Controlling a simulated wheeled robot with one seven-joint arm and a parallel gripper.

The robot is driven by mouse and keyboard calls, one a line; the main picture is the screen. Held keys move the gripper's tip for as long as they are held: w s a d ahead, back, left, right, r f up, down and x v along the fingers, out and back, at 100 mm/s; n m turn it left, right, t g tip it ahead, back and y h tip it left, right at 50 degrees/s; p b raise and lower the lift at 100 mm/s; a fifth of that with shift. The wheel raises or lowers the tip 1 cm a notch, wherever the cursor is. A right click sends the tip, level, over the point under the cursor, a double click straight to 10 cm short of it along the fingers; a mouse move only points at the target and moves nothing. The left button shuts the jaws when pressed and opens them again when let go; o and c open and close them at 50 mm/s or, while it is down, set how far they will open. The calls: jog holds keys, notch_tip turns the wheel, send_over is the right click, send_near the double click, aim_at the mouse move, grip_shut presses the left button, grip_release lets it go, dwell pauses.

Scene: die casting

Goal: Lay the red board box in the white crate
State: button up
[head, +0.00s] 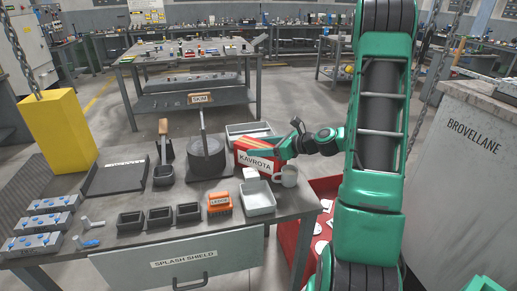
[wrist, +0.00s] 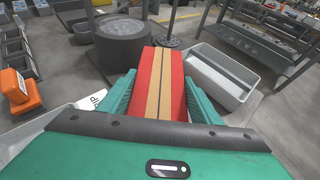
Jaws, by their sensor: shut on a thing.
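The red board box (head: 257,160), labelled KAVROTA, stands upright near the right end of the workbench in the head view. In the wrist view, the red box (wrist: 175,85) with tan stripes lies between the green fingers. My gripper (head: 270,150) is shut on it from the right; it also shows in the wrist view (wrist: 160,100). A long, pale crate (head: 236,139) is behind the box, partly hidden by it; in the wrist view the crate (wrist: 243,97) is at the right and looks empty. I cannot tell whether the box touches the bench.
A grey mug (head: 289,177) stands close right. A dark round pot (head: 207,160) is left.

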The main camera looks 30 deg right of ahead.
jog(key=o, duration=1.7)
jog(key=shift+o, duration=0.2)
